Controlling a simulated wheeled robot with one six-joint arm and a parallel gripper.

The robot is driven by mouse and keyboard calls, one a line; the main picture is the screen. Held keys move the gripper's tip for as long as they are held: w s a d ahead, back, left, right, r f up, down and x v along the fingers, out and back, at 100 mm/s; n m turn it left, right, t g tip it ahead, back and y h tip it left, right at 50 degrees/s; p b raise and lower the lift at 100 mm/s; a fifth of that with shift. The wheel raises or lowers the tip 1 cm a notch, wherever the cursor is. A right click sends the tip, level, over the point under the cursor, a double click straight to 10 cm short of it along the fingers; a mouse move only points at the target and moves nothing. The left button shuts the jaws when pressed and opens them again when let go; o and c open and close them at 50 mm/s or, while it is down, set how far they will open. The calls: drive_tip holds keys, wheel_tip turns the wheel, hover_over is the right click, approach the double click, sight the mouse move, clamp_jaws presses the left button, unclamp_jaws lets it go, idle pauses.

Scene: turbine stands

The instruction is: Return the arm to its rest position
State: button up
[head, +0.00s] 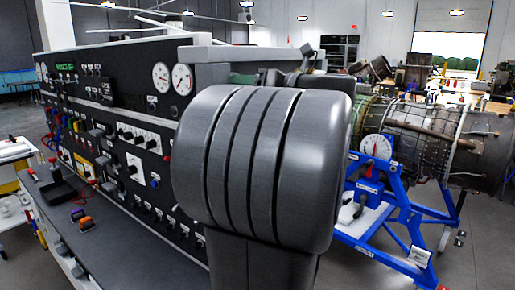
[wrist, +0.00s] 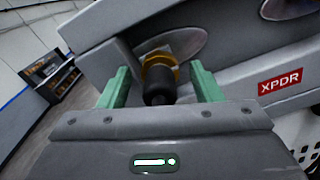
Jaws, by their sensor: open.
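My gripper (wrist: 160,72) is open in the wrist view, with its two green fingers apart. A black-tipped knob or lever (wrist: 159,90) with a brass-coloured collar shows between the fingers, with space on both sides. It comes out of a grey panel (wrist: 225,62) with a red XPDR label (wrist: 280,82). In the head view my large grey arm link fills the middle. Only a bit of green shows behind it, and the fingertips are hidden there.
A black control console (head: 105,130) with dials, knobs and switches stands left of my arm. A blue stand (head: 395,205) and turbine engine (head: 425,130) are at the right. Open floor shows at lower right.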

drive_tip(key=n, duration=0.6)
drive_tip(key=shift+r+n+p, duration=0.1)
drive_tip(key=shift+n+p, duration=0.2)
drive_tip(key=shift+n, duration=0.1)
drive_tip(key=shift+s+d, duration=0.25)
drive_tip(key=shift+d, duration=0.05)
drive_tip(key=shift+b+v, duration=0.35)
drive_tip(key=shift+v, duration=0.45)
